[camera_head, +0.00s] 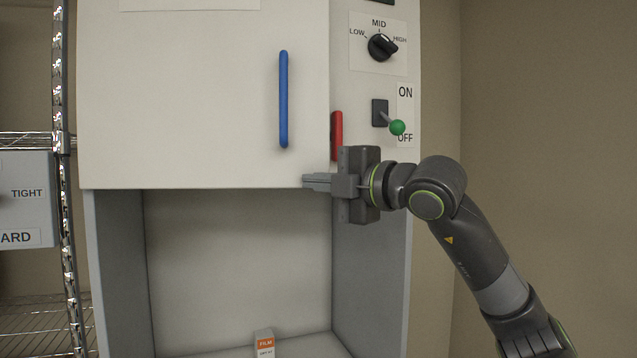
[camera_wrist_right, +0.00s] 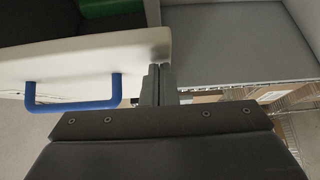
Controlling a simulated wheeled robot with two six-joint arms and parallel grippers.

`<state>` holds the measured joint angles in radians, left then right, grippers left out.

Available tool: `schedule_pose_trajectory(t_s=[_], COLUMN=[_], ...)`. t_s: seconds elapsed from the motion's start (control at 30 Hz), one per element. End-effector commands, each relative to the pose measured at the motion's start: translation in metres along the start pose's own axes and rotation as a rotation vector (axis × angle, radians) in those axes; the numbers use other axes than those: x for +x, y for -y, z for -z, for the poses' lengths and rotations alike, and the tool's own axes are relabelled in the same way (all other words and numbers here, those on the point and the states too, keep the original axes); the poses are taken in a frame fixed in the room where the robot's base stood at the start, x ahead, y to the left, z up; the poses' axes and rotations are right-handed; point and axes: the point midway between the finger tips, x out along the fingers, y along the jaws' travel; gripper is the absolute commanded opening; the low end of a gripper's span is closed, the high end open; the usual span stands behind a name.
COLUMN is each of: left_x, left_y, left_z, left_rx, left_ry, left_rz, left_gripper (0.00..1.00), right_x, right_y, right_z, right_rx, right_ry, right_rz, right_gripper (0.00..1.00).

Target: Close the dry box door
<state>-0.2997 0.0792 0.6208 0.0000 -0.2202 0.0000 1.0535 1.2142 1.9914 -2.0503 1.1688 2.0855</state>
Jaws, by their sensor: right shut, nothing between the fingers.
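The dry box door (camera_head: 200,110) is a pale panel with a vertical blue handle (camera_head: 283,100) in the head view. In the right wrist view the door (camera_wrist_right: 95,62) shows edge-on with its blue handle (camera_wrist_right: 75,104), and a dark space lies behind it, so it appears to stand open. My right gripper (camera_head: 306,182) is shut and empty, its fingers pointing left at the door's lower right corner. In the wrist view the fingertips (camera_wrist_right: 158,68) are at the door's edge; I cannot tell if they touch it. My left gripper is not in view.
A red bar (camera_head: 337,133), a switch with a green knob (camera_head: 397,127) and a black dial (camera_head: 382,46) are right of the door. Below it is an open bay with a film box (camera_head: 264,343). A wire rack (camera_head: 62,110) stands left. A green thing (camera_wrist_right: 110,7) shows behind the door.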

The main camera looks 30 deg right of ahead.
Motion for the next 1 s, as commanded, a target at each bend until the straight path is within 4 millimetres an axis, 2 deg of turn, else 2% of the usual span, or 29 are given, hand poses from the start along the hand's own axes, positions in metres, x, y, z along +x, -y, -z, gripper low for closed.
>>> schedule_pose_trajectory(t_s=[0.23,0.4,0.6,0.73,1.0], left_x=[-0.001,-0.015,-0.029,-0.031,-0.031], left_y=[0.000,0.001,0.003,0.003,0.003], left_z=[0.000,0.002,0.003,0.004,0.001], left_rx=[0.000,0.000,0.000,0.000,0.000], left_ry=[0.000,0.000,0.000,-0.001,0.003], left_rz=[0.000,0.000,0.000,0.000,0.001], left_gripper=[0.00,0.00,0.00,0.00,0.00], right_x=[0.027,0.054,0.080,0.087,0.088], right_y=[-0.001,-0.005,-0.004,-0.002,-0.001], right_z=[-0.030,-0.055,-0.076,-0.082,-0.083], right_rx=[0.009,0.011,0.008,0.004,0.003], right_ry=[-0.074,-0.081,-0.080,-0.077,-0.074], right_rz=[-0.003,-0.006,-0.006,-0.008,-0.008], right_gripper=[0.00,0.00,0.00,0.00,0.00])
